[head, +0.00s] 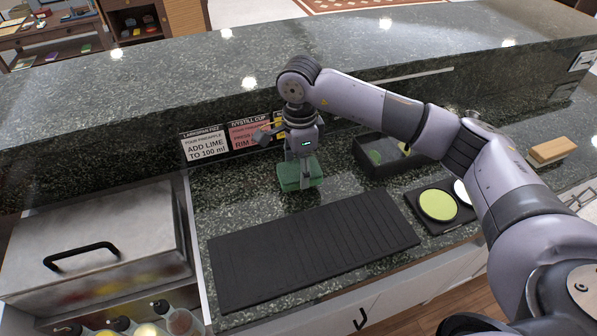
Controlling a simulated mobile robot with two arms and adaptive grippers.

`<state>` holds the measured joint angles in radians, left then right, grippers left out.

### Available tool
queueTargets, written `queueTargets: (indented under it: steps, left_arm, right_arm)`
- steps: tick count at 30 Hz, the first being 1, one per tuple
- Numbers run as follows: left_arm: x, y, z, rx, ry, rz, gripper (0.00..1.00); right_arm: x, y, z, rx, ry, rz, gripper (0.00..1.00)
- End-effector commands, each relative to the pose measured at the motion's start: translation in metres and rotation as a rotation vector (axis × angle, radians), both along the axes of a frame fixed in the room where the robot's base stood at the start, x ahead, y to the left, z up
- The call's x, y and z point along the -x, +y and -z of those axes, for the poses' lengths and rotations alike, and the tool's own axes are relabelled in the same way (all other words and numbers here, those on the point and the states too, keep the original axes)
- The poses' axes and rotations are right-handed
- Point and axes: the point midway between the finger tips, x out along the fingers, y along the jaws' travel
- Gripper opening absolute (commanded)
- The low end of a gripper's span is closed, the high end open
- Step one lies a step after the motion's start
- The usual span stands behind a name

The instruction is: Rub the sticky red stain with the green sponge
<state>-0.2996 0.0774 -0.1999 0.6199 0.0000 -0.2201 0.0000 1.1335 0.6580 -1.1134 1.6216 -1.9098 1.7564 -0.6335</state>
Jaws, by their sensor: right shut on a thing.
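The green sponge (287,178) is on the dark speckled counter, behind the black ribbed mat. My right gripper (305,177) points down and is shut on the sponge. The sponge is at or very close to the counter surface; I cannot tell whether it presses on it. No red stain shows; the sponge, gripper or arm may hide it. My left gripper is not in view.
A black ribbed mat (315,250) lies in front of the sponge. Label cards (205,146) stand behind, against the raised ledge. A black tray (375,168) and a holder with a lime-green disc (438,204) are to the right. A lidded steel box (95,235) is at left.

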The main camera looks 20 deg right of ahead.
Motion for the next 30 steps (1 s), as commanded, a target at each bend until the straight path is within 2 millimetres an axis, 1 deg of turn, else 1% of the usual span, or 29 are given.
queueTargets:
  steps: [1, 8, 15, 20, 30]
  left_arm:
    - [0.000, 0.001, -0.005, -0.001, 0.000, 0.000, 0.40]
    - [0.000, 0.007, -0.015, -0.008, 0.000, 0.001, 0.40]
    - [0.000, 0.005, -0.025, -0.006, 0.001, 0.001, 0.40]
    - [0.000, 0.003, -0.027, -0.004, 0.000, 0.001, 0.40]
    - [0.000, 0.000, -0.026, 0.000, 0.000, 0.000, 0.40]
  right_arm:
    - [0.000, 0.000, -0.007, 0.000, 0.000, 0.000, 0.31]
    - [-0.001, -0.002, -0.028, 0.000, 0.000, 0.005, 0.31]
    - [-0.001, -0.003, -0.049, -0.001, 0.000, 0.008, 0.31]
    - [0.000, -0.004, -0.054, 0.000, 0.001, 0.009, 0.31]
    - [-0.001, -0.004, -0.053, -0.001, 0.001, 0.009, 0.31]
